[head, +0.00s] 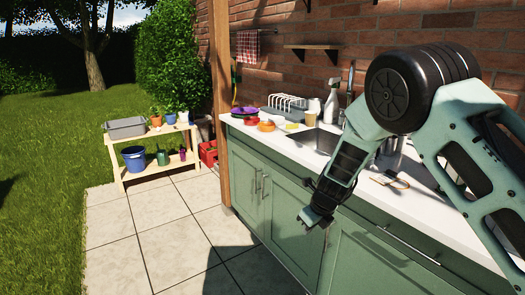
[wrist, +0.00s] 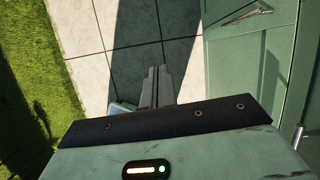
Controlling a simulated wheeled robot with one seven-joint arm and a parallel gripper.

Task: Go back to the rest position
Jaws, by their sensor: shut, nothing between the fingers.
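My gripper (head: 309,220) hangs at the end of my folded arm, in front of the green cabinet doors and below the counter's edge in the head view. Its fingers point down and to the left. In the wrist view my gripper (wrist: 157,72) shows its two fingers together with nothing between them. Below the fingers there are paving slabs, with a cabinet door to the right. The gripper looks apart from the cabinet in the head view.
The white counter (head: 420,208) with its green cabinet (head: 245,185) runs along the brick wall. It bears a sink (head: 318,140), a dish rack (head: 287,102) and several dishes. A wooden shelf stand (head: 150,165) holds a grey tub (head: 126,127) and a blue bucket (head: 134,159). The paving is clear.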

